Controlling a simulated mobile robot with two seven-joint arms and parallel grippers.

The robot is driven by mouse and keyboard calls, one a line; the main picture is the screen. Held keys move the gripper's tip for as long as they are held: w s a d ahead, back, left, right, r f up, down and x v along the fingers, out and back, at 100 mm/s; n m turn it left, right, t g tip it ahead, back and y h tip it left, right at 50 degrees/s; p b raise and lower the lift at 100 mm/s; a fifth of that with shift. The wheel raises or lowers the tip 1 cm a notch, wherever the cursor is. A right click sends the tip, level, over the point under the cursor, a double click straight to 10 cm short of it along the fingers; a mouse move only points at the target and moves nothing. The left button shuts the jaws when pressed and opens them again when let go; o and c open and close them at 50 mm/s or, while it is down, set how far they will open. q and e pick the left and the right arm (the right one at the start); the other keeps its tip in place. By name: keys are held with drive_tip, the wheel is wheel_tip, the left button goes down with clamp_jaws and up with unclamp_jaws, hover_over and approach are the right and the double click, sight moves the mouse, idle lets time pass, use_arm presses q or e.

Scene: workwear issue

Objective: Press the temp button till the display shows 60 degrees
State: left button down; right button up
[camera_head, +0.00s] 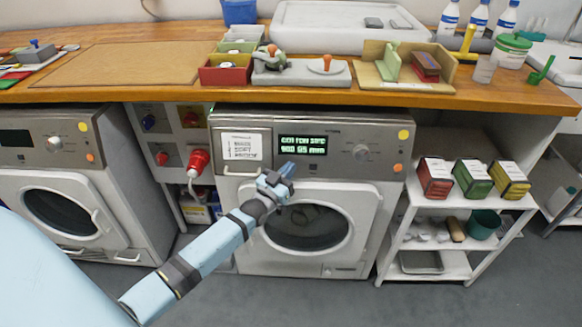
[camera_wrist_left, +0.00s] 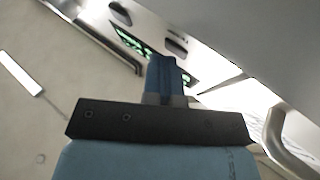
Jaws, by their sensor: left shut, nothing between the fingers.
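The middle washing machine (camera_head: 230,200) has a dark display (camera_head: 303,144) with green text in two lines. The small print is hard to read for certain; the temperature looks like 30 or so. I cannot tell which button is temp. My left gripper (camera_head: 288,170) is shut and empty, just below the display in the head view. Its fingers also show in the left wrist view (camera_wrist_left: 165,75). Contact with a button cannot be told. My right gripper is out of view.
A round knob (camera_head: 361,152) and an orange button (camera_head: 398,168) are right of the display. A label card (camera_head: 241,145) is to its left. The wooden counter (camera_head: 120,65) overhangs the machine. A shelf (camera_head: 455,200) stands right, another washer (camera_head: 75,190) left.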

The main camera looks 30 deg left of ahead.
use_arm(q)
drive_tip(key=shift+s+d+r+p, duration=0.25)
drive_tip(key=shift+s+d+p, duration=0.1)
drive_tip(key=shift+s+p, duration=0.35)
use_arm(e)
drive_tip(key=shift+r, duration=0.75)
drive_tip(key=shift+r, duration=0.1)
use_arm(q)
drive_tip(key=s+p, duration=0.1)
drive_tip(key=s+d+r+p, duration=0.1)
drive_tip(key=s+d+p, duration=0.1)
drive_tip(key=s+p, duration=0.1)
drive_tip(key=shift+d+r, duration=0.25)
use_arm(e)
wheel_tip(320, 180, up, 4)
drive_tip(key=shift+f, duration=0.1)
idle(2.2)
use_arm(q)
drive_tip(key=s+d+b, duration=0.1)
drive_tip(key=s+d+r+b, duration=0.1)
drive_tip(key=s+b, duration=0.1)
drive_tip(key=shift+r+b, duration=0.1)
drive_tip(key=shift+b, duration=0.2)
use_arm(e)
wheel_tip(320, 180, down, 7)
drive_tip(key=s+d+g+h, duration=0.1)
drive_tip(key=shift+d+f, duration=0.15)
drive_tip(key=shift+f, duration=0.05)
